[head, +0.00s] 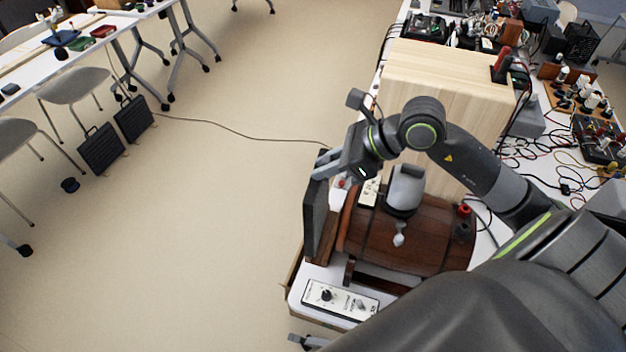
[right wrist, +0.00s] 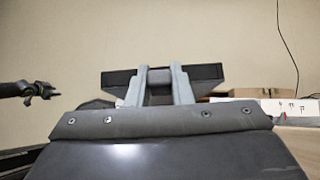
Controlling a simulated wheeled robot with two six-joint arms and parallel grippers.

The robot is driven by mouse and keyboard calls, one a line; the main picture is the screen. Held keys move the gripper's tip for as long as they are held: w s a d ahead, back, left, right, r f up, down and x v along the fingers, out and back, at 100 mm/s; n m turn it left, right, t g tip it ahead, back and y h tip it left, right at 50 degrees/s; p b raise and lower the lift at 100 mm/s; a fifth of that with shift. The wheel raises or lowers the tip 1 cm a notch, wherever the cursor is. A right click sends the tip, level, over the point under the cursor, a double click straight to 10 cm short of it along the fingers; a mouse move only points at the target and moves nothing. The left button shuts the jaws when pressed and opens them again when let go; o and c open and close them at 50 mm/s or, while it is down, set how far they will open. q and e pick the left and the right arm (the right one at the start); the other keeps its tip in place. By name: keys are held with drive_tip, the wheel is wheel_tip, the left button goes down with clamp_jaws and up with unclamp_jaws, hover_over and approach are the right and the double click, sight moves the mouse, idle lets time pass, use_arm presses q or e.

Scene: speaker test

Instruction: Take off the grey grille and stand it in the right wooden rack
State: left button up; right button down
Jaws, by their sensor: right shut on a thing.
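My right gripper (head: 338,170) is shut on the upper edge of the grey grille (head: 316,218), a dark, flat panel standing upright. The grille is at the left end of the brown wooden barrel-shaped speaker (head: 425,240). In the right wrist view, the gripper fingers (right wrist: 159,85) close on a dark bar, the grille's edge (right wrist: 205,76). A brown wooden piece (head: 322,252) shows low beside the grille; I cannot tell whether it is a rack or whether the grille rests on it. My left gripper is not in view.
A white control box (head: 340,299) lies on the white table near its front edge. A tall pale wooden box (head: 445,85) stands behind the speaker. Electronics and cables crowd the right side. Two dark panels (head: 101,150) (head: 133,118) stand on the floor at left. The middle floor is open, crossed by a cable.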

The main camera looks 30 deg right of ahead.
drive_tip(key=w+d+r+m, duration=0.1)
drive_tip(key=d+r, duration=0.1)
drive_tip(key=d, duration=0.2)
wheel_tip(320, 180, down, 7)
drive_tip(key=t+b, duration=0.1)
drive_tip(key=b, duration=0.4)
drive_tip(key=shift+w+r+h, duration=0.2)
drive_tip(key=shift+h, duration=0.2)
drive_tip(key=shift+a+f+b, duration=0.1)
drive_tip(key=shift+a+b, duration=0.05)
drive_tip(key=shift+b, duration=0.75)
idle(2.4)
idle(0.7)
drive_tip(key=shift+r+p, duration=0.9)
drive_tip(key=shift+r, duration=0.65)
